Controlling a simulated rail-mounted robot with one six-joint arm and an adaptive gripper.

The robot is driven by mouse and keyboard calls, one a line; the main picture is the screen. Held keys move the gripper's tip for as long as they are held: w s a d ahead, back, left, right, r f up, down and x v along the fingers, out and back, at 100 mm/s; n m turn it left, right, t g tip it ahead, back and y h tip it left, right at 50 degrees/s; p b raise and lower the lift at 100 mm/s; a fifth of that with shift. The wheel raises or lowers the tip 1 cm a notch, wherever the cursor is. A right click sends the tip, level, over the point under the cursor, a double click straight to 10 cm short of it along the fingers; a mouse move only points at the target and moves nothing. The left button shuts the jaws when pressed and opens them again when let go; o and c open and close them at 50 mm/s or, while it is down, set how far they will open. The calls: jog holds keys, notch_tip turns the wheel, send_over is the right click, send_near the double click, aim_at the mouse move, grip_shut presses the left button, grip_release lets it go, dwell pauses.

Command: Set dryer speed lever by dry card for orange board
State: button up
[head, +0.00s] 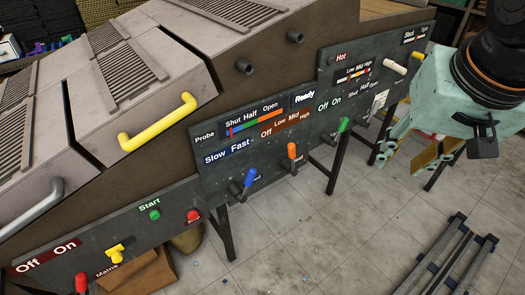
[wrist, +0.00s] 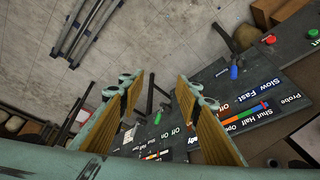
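A blue-handled lever (head: 251,178) stands on the dark panel below the words "Slow Fast" (head: 227,152). It also shows in the wrist view (wrist: 235,66). In the head view its handle leans up and to the right; its exact setting is unclear. I cannot make out an orange board. My gripper (head: 408,160) is open and empty, in front of the panel's right part, apart from the blue lever. In the wrist view its fingers (wrist: 158,92) are spread wide.
An orange lever (head: 291,151), a green lever (head: 344,124) and a white handle (head: 394,66) stick out along the panel. A lower panel has a green button (head: 154,214), red button (head: 193,215) and yellow switch (head: 116,253). A metal frame (head: 448,260) lies on the open floor.

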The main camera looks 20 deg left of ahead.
jog(key=w+a+f+p, duration=0.3)
jog(key=w+a+f, duration=0.1)
jog(key=w+a, duration=0.45)
jog(key=y+p, duration=0.3)
jog(key=p, duration=0.6)
send_near(251, 175)
jog(key=shift+v, duration=0.75)
jog(key=shift+d+f, duration=0.1)
jog(key=shift+f, duration=0.05)
jog(key=shift+x, duration=6.75)
jog(key=shift+c, duration=0.4)
grip_shut()
